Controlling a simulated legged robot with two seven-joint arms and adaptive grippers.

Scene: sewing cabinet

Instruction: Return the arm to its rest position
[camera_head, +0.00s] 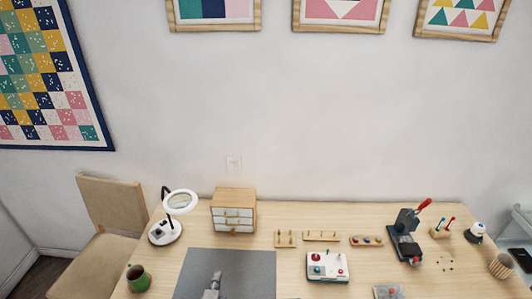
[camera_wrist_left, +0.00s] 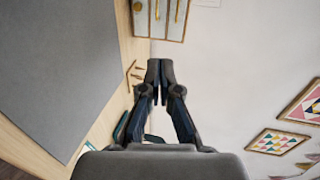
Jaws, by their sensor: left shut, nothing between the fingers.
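My left gripper (camera_head: 212,284) shows at the bottom of the head view, in front of the grey mat (camera_head: 230,262) on the table. In the left wrist view the left gripper (camera_wrist_left: 160,70) has its dark fingertips together, with nothing held between them. The wrist view is tilted, with the mat (camera_wrist_left: 60,65) at the left and the wall at the right. Most of the left arm is outside the head view. My right gripper is not in view.
A small drawer cabinet (camera_head: 233,211), a magnifier lamp (camera_head: 166,232) and a green mug (camera_head: 138,278) stand around the mat. Right of it are peg racks, a white button box (camera_head: 327,267) and a press with a red handle (camera_head: 405,243). A chair (camera_head: 112,220) stands at the left.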

